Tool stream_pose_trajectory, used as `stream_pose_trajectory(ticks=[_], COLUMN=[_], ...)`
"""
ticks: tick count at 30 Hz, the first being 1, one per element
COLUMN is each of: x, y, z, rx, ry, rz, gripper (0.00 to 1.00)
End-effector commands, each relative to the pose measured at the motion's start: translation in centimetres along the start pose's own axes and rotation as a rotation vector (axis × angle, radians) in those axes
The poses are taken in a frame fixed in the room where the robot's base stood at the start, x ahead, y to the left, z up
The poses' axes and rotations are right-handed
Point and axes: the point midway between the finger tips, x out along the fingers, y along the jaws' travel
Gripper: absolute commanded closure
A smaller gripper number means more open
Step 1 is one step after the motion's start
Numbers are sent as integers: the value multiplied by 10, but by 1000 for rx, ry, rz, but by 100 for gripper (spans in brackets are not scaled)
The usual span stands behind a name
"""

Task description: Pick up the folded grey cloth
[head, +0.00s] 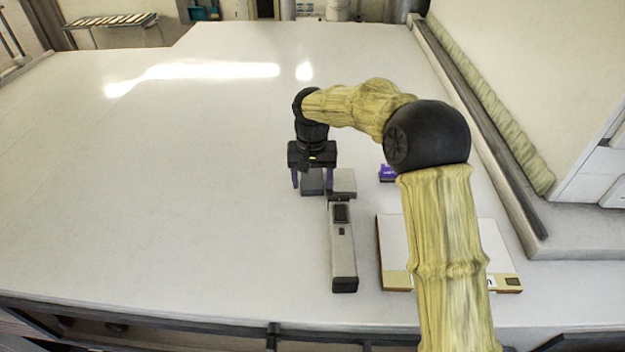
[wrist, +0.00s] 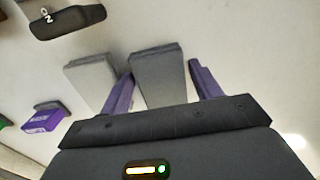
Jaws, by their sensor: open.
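A dark grey folded piece (head: 311,184), which looks like the folded grey cloth, lies flat on the white table. It shows in the wrist view (wrist: 160,72) with layered edges, between the finger lines of my gripper. A similar, lighter grey folded piece (head: 343,180) lies just right of it; in the wrist view it is on the left (wrist: 90,76). My gripper (head: 312,182) is open and points down over the darker piece, one purple finger on each side. In the wrist view the fingers (wrist: 160,82) appear apart from it. I cannot tell the exact height.
A long grey device with black ends (head: 343,250) lies in front of the lighter piece. A purple box (head: 387,173) is at the right, partly behind my arm. A flat white panel (head: 393,250) lies at the front right. The table's left side is clear.

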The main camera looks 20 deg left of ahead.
Motion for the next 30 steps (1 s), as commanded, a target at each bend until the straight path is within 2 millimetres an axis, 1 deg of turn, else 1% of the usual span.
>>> stream_pose_trajectory(ticks=[3,4,5,6,9,17,20,23,25,30], x=[0,0,0,0,0,-1,-5,-15,-25,-60], y=[0,0,0,0,0,0,0,0,0,0], z=[0,0,0,0,0,0,-1,-1,-1,-2], rx=[0,0,0,0,0,0,1,1,1,2], ry=[0,0,0,0,0,1,2,5,5,6], rz=[0,0,0,0,0,0,0,0,-2,-1], gripper=[36,38,44,52,70,70,70,70,70,70])
